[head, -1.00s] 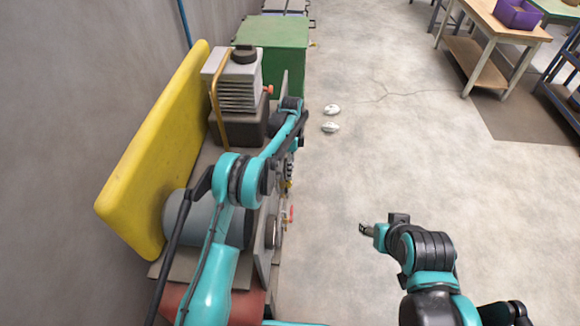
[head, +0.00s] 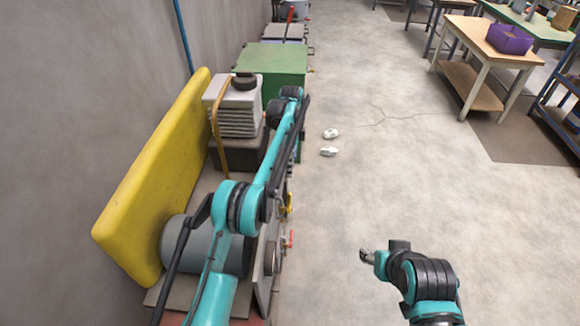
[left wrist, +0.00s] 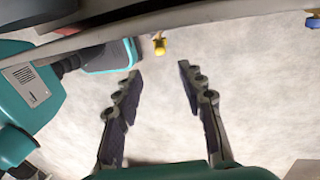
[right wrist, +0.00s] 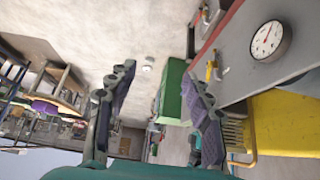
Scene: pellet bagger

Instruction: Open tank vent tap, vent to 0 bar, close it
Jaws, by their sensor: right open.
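A yellow-handled tap (head: 289,203) and a red-handled tap (head: 290,240) stick out from the machine's floor-facing side. I cannot tell which is the tank vent tap. The grey tank (head: 185,245) lies behind the panel. In the left wrist view, my left gripper (left wrist: 159,72) is open and empty, with a yellow tap handle (left wrist: 159,46) beyond its fingertips, apart from them. My right gripper (right wrist: 157,80) is open and empty; the head view shows it over the floor (head: 368,255). A round dial gauge (right wrist: 268,39) shows in the right wrist view; its reading is too small to tell.
A yellow panel (head: 150,180) stands along the wall. A green box (head: 272,65) is beyond the machine. Two small white objects (head: 330,142) lie on the floor. A wooden table (head: 462,35) is at the far right. Floor right of the machine is mostly clear.

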